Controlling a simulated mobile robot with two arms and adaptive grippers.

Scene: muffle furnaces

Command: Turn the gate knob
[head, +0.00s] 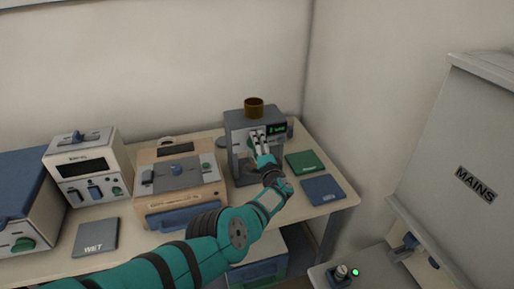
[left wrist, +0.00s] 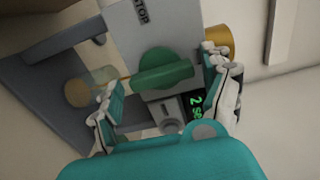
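A grey machine (head: 237,126) with a brown cup-like hopper on top stands at the table's back right. In the left wrist view, a green knob (left wrist: 162,70) with a raised bar grip is on its face, near a label that reads STOP. No gate label is readable. My left gripper (head: 262,140) is in front of the machine, hiding the knob in the head view. The left wrist view shows its fingers (left wrist: 163,95) spread apart on both sides of the knob, with nothing held. The right finger is close to the knob's end; contact cannot be told. My right gripper is out of view.
A green display (head: 277,128) is on the machine's right side. Green (head: 305,161) and blue (head: 323,190) pads lie right of it. A tan box with a grey top (head: 180,175) and a white instrument (head: 87,165) stand left. A MAINS cabinet (head: 460,150) is at right.

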